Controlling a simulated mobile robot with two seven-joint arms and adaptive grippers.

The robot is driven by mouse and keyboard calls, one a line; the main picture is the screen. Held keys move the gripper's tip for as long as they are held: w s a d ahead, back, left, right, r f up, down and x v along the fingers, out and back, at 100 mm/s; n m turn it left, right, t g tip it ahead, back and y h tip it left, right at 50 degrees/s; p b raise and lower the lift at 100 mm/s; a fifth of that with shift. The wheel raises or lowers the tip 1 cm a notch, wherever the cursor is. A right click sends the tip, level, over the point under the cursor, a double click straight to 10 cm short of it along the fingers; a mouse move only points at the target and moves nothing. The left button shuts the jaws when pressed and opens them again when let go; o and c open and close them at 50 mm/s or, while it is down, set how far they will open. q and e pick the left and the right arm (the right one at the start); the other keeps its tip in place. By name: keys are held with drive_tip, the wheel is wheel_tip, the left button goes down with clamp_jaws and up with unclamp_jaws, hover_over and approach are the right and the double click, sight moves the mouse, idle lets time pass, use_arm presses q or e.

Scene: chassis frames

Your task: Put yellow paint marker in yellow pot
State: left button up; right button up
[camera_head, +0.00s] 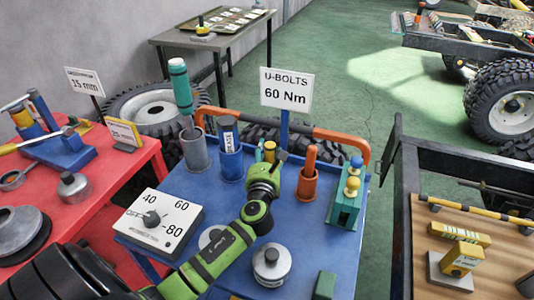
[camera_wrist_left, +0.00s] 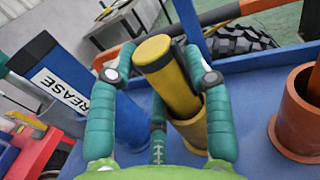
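The yellow paint marker (camera_wrist_left: 172,82) has a dark yellow cap and leans left in the left wrist view. Its lower end is inside the mouth of the yellow pot (camera_wrist_left: 194,128); how deep it sits is hidden. In the head view the marker (camera_head: 269,150) shows just beyond my left gripper (camera_head: 268,157), which largely hides the pot. My left gripper's teal fingers (camera_wrist_left: 162,62) stand on both sides of the marker, tips close to it. Whether they press on it is unclear. My right gripper is not in view.
A blue pot with a grease marker (camera_head: 229,150) and a grey pot with a teal marker (camera_head: 195,148) stand left. An orange-brown pot (camera_head: 307,182) stands right. An orange rail (camera_head: 330,134) and U-bolts sign (camera_head: 286,90) are behind. A dial box (camera_head: 158,220) is front left.

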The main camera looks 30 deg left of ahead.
use_arm(q)
drive_tip(key=shift+r, duration=0.1)
drive_tip(key=shift+s, duration=0.1)
drive_tip(key=v, duration=1.1)
drive_tip(key=shift+s+d+b, duration=0.2)
drive_tip(key=shift+s+b, duration=0.15)
drive_tip(key=shift+b, duration=0.05)
